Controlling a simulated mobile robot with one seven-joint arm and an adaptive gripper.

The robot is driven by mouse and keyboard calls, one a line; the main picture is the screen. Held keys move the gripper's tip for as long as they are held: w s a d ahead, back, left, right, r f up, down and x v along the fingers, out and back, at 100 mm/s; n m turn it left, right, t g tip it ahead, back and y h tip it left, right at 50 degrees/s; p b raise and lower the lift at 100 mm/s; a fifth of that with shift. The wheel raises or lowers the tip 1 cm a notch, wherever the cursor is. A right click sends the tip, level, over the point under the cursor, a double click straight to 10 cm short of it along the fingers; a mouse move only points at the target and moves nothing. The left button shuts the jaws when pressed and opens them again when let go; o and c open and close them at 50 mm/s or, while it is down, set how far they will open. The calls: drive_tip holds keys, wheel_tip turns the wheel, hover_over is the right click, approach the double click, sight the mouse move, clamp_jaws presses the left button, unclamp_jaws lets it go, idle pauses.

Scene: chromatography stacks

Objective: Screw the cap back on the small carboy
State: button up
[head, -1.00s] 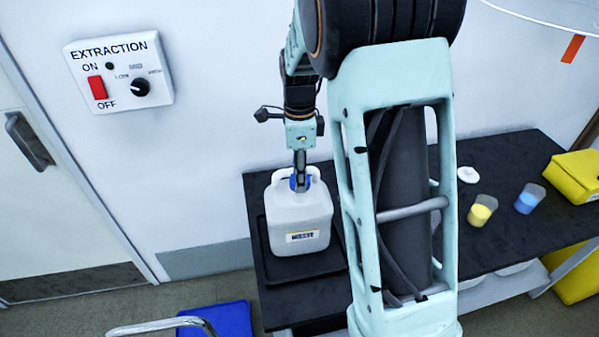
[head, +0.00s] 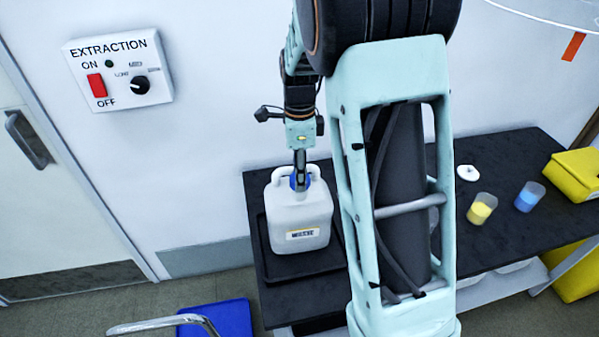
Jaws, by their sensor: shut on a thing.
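The small carboy (head: 300,219) is a white jug with a label and handles at its top. It stands upright on a black tray (head: 283,271) at the left end of the dark bench. My gripper (head: 300,183) points down from above at the carboy's neck. It is shut on the blue cap (head: 293,182), which sits at the mouth of the carboy. The fingers hide part of the cap, and I cannot tell how far the cap is threaded.
A white lid-like piece (head: 467,173), a beaker of yellow liquid (head: 482,208) and a beaker of blue liquid (head: 530,197) stand on the bench (head: 510,160) to the right. A yellow container (head: 575,177) is beyond them. An extraction switch box (head: 118,70) is on the wall.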

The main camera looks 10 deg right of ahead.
drive_tip(key=shift+f, duration=0.25)
drive_tip(key=shift+f+b, duration=0.65)
drive_tip(key=shift+f, duration=0.1)
drive_tip(key=shift+f, duration=0.35)
drive_tip(key=shift+f+b, duration=0.35)
drive_tip(key=shift+b, duration=0.1)
drive_tip(key=o, duration=1)
drive_tip(key=shift+c, duration=0.6)
drive_tip(key=c, duration=1.2)
drive_tip(key=shift+o, duration=0.2)
drive_tip(key=shift+r, duration=0.1)
